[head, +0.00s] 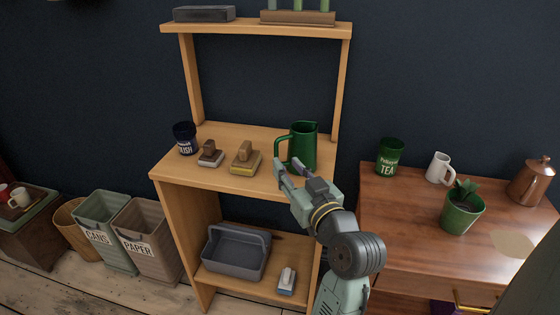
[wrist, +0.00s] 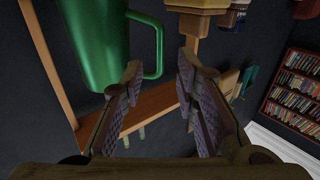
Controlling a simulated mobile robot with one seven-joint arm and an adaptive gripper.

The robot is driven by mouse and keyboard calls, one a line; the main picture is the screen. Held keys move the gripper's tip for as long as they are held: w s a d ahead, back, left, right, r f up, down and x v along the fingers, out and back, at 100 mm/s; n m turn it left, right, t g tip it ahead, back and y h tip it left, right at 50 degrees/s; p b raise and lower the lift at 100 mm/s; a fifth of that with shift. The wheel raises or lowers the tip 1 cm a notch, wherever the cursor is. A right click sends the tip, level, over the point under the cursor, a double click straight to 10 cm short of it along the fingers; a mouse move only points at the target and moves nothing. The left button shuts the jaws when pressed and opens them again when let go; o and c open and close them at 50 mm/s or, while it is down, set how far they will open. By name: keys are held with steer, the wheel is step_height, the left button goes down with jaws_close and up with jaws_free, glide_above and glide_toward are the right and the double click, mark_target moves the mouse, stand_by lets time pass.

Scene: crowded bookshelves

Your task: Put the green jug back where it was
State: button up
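The green jug (head: 304,147) stands upright on the right part of the wooden shelf unit's middle board (head: 215,178), its handle on the left. My gripper (head: 289,165) is just in front of and below the handle. In the wrist view the jug (wrist: 98,40) fills the upper left and appears tipped because of the camera's angle. Its handle is in line with the gap between the fingertips of my gripper (wrist: 159,66). The fingers are apart and not shut on the handle. I cannot tell whether either finger touches it.
Two brushes (head: 245,158) (head: 210,154) and a dark blue tin (head: 185,138) stand left of the jug. A grey caddy (head: 236,253) is on the lower board. On the right desk (head: 405,217) are a green tea tin (head: 390,158), white jug (head: 439,167), plant pot (head: 461,212) and copper pot (head: 532,182).

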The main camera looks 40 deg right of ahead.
steer(key=shift+b+v, duration=0.3)
steer(key=shift+v, duration=2.05)
